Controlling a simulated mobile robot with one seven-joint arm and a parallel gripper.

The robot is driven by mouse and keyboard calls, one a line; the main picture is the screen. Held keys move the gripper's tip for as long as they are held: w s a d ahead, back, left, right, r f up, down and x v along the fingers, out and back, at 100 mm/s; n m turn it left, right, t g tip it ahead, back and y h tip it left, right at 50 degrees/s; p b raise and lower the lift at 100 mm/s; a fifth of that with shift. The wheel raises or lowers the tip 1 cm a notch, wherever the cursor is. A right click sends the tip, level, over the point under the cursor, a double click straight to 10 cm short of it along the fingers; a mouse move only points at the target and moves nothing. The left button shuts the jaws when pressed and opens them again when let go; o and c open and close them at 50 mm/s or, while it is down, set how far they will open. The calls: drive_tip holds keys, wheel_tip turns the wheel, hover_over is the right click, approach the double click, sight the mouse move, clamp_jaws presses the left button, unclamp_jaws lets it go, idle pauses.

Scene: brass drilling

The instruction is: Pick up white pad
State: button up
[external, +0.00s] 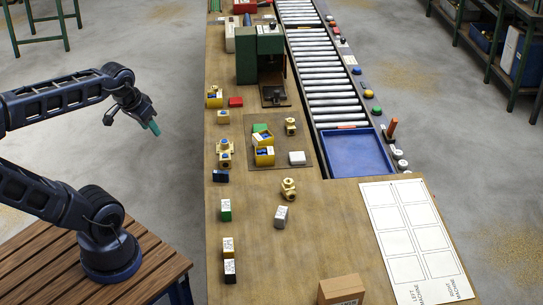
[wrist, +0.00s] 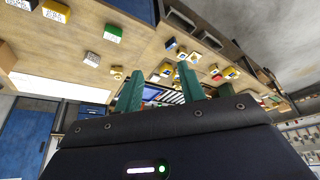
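A small white pad (external: 297,158) lies on the brown mat (external: 291,129) on the wooden bench, at the mat's lower right corner, beside the yellow bins. My gripper (external: 153,127) is raised over the floor left of the bench, well apart from the pad. In the wrist view its two green fingers (wrist: 160,74) stand apart with nothing held between them. The wrist view is steeply tilted, and I cannot make out the pad for sure there.
Yellow bins (external: 264,156), brass fittings (external: 289,188) and small labelled boxes (external: 281,216) stand on the bench (external: 255,261). A green drilling machine (external: 261,52) stands farther back. A roller conveyor (external: 325,78) with a blue tray (external: 357,153) runs at right. A white marked board (external: 414,240) lies front right.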

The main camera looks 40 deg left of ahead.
drive_tip(key=o, duration=0.9)
drive_tip(key=shift+w, duration=0.15)
drive_tip(key=n+g+h, duration=0.1)
drive_tip(key=n+h, duration=0.2)
drive_tip(key=n, duration=2.4)
hover_over(299, 156)
drive_tip(key=s+a, duration=0.3)
wheel_tip(299, 156, down, 29)
drive_tip(key=shift+s+x, duration=0.15)
drive_tip(key=shift+x, duration=2.4)
drive_tip(key=shift+s+x, duration=0.15)
drive_tip(key=shift+x, duration=2.4)
